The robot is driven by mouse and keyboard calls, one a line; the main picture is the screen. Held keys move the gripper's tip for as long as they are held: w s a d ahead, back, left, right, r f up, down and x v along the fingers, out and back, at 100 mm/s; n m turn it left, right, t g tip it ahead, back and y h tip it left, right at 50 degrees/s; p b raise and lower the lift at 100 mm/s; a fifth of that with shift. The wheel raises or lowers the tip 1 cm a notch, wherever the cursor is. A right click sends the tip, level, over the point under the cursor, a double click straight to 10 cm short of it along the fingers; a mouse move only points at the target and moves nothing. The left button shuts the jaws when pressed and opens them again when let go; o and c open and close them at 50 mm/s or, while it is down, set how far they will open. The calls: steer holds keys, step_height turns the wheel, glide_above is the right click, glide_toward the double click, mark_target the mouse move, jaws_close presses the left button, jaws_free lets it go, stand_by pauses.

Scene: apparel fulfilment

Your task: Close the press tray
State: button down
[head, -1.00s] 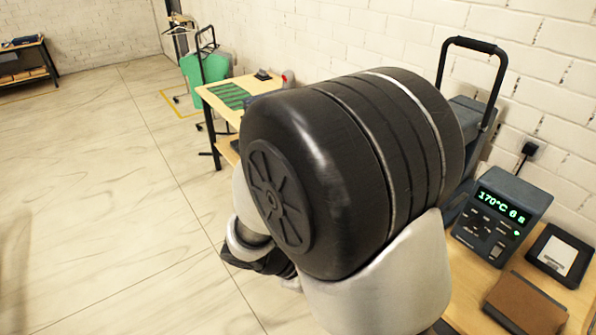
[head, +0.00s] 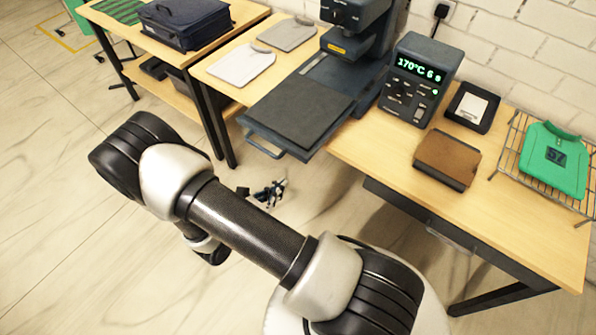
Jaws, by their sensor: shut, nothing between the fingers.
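The heat press (head: 350,45) stands on the wooden table, its upper part cut off by the top edge. Its press tray (head: 303,103) is pulled out, a flat dark platen reaching past the table's front edge. A bar handle (head: 262,146) is at the tray's front end. My gripper (head: 281,187) is small in view, in front of the tray and below its handle in the picture. It looks apart from the handle and is shut with nothing in it.
A control box (head: 415,75) reading 170°C stands right of the press. Beyond it are a brown pad (head: 447,158), a black tray (head: 472,107) and a green folded shirt (head: 553,160) on a wire rack. Folded shirts (head: 242,65) lie left. Floor in front is clear.

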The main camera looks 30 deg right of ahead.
steer(key=r+b+x, duration=0.1)
steer(key=x, duration=0.8)
steer(key=shift+d+b, duration=0.35)
steer(key=shift+b, duration=0.05)
steer(key=shift+w+d, duration=0.1)
steer(key=shift+w, duration=0.05)
